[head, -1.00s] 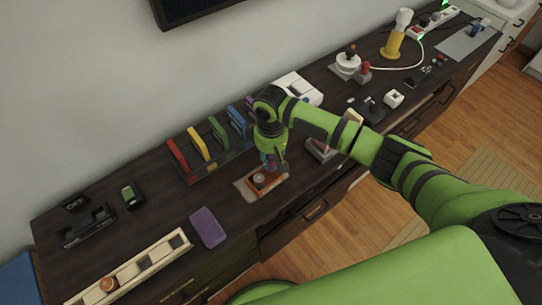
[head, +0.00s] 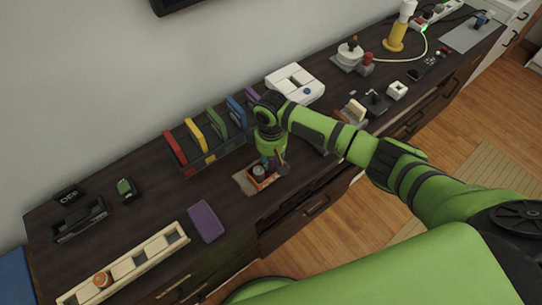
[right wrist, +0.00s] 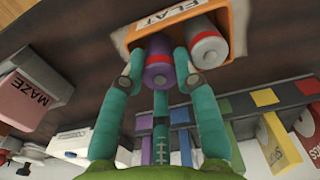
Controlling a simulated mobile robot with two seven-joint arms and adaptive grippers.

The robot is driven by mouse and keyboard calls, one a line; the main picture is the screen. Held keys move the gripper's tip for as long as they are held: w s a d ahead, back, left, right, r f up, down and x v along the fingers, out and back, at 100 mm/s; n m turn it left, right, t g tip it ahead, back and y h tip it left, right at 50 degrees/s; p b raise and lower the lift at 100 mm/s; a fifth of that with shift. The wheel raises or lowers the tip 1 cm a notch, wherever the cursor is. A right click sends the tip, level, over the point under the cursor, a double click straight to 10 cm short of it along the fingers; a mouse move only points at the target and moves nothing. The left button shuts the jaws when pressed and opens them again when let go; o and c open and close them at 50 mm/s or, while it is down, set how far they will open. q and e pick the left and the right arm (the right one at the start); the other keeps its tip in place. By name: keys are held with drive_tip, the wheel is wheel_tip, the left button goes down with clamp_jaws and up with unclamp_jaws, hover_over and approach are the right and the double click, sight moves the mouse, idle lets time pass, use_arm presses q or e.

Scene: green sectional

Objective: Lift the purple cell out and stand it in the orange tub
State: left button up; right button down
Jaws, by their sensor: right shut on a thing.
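The orange tub (right wrist: 220,14), labelled FLAT, stands on a small mat on the dark cabinet top; it also shows in the head view (head: 264,182). A grey cell with a red band (right wrist: 207,46) is in it. My right gripper (right wrist: 159,68) is shut on the purple cell (right wrist: 158,76), one finger on each side. The purple cell is beside the grey one at the tub's opening; I cannot tell whether it touches the floor. In the head view my right gripper (head: 272,163) is at the tub and mostly hides the purple cell. My left gripper is not in view.
A rack with coloured upright plates (head: 205,150) stands close behind the tub. A purple block (head: 206,222) and a long cream tray (head: 130,265) lie to the left. A white box (head: 295,84) stands behind my right arm. The cabinet's front edge is near the tub.

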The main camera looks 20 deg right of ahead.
drive_tip(key=shift+f, duration=0.1)
drive_tip(key=c, duration=0.8)
unclamp_jaws()
drive_tip(key=shift+c, duration=0.2)
wheel_tip(320, 180, up, 12)
